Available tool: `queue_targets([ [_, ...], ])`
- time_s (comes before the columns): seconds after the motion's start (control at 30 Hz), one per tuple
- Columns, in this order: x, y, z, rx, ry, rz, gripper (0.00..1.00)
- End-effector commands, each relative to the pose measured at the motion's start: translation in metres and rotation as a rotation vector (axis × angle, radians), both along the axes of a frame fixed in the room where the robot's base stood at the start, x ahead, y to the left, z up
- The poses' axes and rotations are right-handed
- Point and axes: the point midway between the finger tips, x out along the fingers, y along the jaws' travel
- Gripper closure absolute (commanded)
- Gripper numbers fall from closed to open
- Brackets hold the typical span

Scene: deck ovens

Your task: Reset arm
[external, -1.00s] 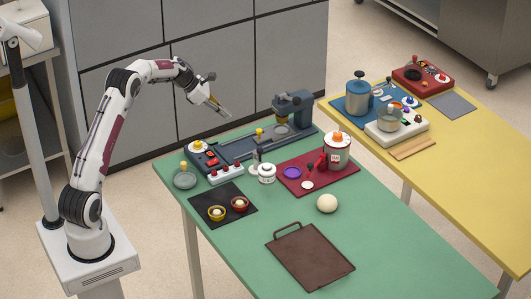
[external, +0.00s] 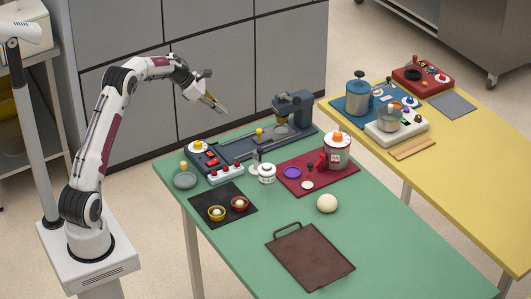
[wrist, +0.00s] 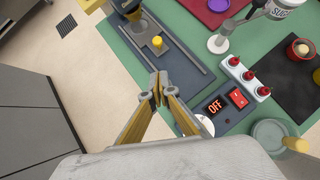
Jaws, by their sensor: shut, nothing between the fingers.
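My gripper (external: 222,110) is held in the air above the far left end of the green table (external: 385,225), clear of everything on it. It points down and to the right. In the wrist view its two fingers (wrist: 159,88) meet at the tips with nothing between them. Below them in that view is a dark blue-grey machine base (wrist: 184,82) with rails, a yellow knob and a panel reading OFF. The same machine (external: 236,150) stands along the table's back edge in the external view.
A black mat (external: 222,204) with two small bowls, a red mat (external: 318,179) with a jar, a pale ball (external: 327,204) and a brown tray (external: 310,257) lie on the green table. A yellow table (external: 465,165) with more appliances stands at right. Grey cabinets (external: 225,60) rise behind my arm.

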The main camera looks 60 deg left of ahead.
Motion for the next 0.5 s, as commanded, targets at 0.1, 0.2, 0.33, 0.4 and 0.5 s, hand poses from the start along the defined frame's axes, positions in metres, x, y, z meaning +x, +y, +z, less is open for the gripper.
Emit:
queue_targets([
  [0.1,0.0,0.0,-0.001,0.042,-0.018,-0.052,1.0],
  [0.2,-0.005,0.001,-0.006,0.1,-0.027,-0.124,1.0],
  [0.33,-0.023,-0.004,-0.028,0.174,-0.011,-0.248,1.0],
  [0.4,-0.035,-0.008,-0.039,0.213,0.001,-0.321,1.0],
  [0.5,-0.054,-0.015,-0.045,0.273,0.01,-0.43,1.0],
])
